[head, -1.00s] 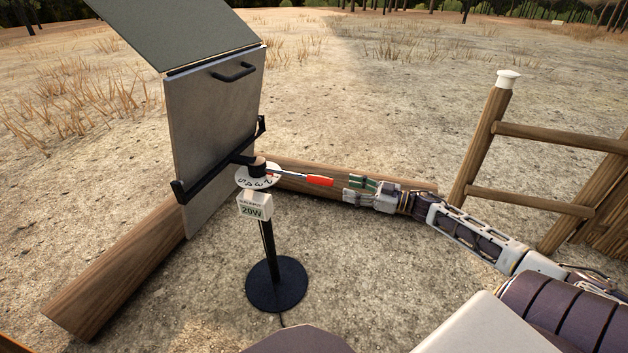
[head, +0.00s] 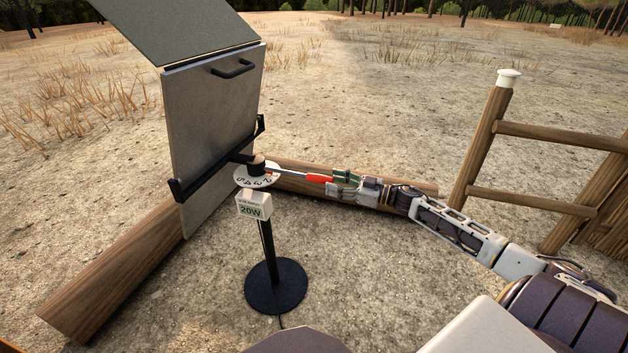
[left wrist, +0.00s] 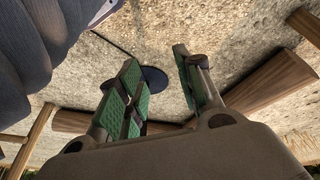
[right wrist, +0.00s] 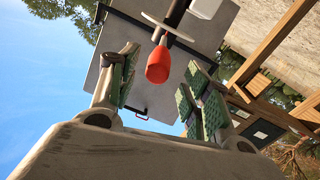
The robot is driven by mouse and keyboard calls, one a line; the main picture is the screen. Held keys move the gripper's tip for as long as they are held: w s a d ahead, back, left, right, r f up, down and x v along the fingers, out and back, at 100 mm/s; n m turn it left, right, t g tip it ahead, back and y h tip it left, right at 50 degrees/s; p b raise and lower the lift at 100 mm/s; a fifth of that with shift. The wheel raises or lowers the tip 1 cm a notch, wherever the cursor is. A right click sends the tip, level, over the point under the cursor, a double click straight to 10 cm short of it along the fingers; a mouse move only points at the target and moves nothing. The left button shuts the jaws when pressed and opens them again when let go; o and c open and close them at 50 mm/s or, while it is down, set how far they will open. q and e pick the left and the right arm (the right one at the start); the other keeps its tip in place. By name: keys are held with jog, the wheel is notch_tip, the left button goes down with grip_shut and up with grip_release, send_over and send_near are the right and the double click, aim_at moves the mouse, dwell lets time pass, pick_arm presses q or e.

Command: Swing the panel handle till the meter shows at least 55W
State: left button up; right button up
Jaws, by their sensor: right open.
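The panel handle is a thin metal rod with a red grip (head: 312,177), sticking out to the right from a numbered white dial (head: 256,176) under the upright grey panel (head: 212,110). The meter (head: 253,205) on the stand reads 20W. My right gripper (head: 338,182) is open at the grip's outer end. In the right wrist view the red grip (right wrist: 159,63) lies between the spread green-padded fingers, and a gap shows on each side. My left gripper (left wrist: 160,88) is open and empty in its wrist view, above the ground; the head view does not show it.
The meter's stand has a round black base (head: 276,286) on dry ground. One log (head: 110,272) lies at the left and another (head: 390,187) behind my right gripper. A wooden fence (head: 545,200) stands at the right.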

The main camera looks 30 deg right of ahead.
aim_at(312, 177)
jog(key=x, duration=0.2)
jog(key=shift+w+a+b, duration=0.2)
jog(key=shift+w+b, duration=0.05)
jog(key=shift+b, duration=0.15)
jog(key=shift+b+x, duration=0.3)
jog(key=shift+x, duration=0.65)
jog(key=shift+b+x, duration=0.35)
jog(key=shift+x, duration=0.85)
jog(key=shift+w+a, duration=0.35)
jog(key=shift+w, duration=0.05)
pick_arm(q)
notch_tip(312, 177, down, 6)
jog(key=d+t, duration=0.1)
jog(key=shift+w+d+h, duration=0.3)
jog(key=shift+w+h, duration=0.1)
jog(key=shift+w+r, duration=0.15)
jog(key=shift+r, duration=0.1)
pick_arm(e)
jog(key=shift+c, duration=0.4)
pick_arm(q)
jog(key=shift+r, duration=0.1)
pick_arm(e)
grip_shut()
